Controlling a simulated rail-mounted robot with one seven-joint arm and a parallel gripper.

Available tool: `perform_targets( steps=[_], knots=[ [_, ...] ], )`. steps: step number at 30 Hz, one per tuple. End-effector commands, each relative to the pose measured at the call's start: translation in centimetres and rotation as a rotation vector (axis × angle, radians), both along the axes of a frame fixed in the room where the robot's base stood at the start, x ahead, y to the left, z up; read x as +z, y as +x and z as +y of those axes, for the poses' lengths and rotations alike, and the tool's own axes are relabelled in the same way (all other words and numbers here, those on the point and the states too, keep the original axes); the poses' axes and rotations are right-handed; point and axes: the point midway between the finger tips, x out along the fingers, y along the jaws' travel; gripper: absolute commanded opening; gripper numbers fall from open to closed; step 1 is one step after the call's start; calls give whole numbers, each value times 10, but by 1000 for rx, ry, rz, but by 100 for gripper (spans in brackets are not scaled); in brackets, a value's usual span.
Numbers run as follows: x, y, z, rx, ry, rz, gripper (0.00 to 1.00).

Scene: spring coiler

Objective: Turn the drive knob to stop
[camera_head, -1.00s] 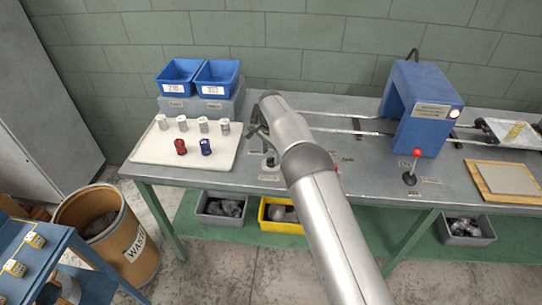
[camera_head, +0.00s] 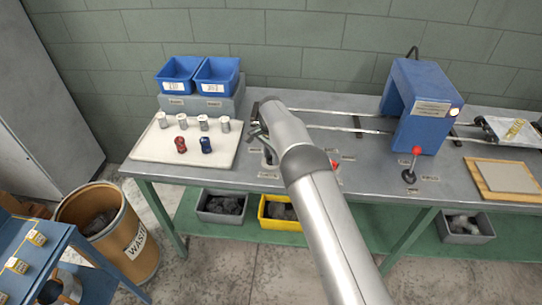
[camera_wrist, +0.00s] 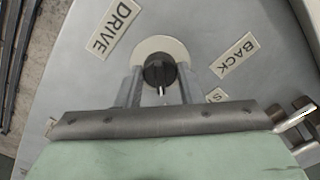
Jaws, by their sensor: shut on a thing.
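The drive knob (camera_wrist: 160,70) is a black round knob with a pale pointer, set on a cream disc (camera_wrist: 171,46) in the wrist view. A "DRIVE" label (camera_wrist: 114,28) and a "BACK" label (camera_wrist: 235,56) lie around the disc. My gripper (camera_wrist: 159,78) has its two fingers on either side of the knob and is shut on it. In the head view my arm hides most of the knob area.
A white board (camera_head: 170,152) with several pale cylinders and a red and a blue piece lies left of my arm. Two blue bins (camera_head: 198,75) stand behind it. A blue machine housing (camera_head: 425,100) and a red-tipped lever (camera_head: 411,165) stand to the right.

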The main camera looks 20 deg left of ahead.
Motion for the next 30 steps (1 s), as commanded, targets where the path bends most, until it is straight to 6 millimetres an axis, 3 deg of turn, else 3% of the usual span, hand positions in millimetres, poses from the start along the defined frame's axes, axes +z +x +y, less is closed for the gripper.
perform_targets(
  steps=[30],
  knots=[
    [0, 0, 0, 680, 1, 0, 11]
  ],
)
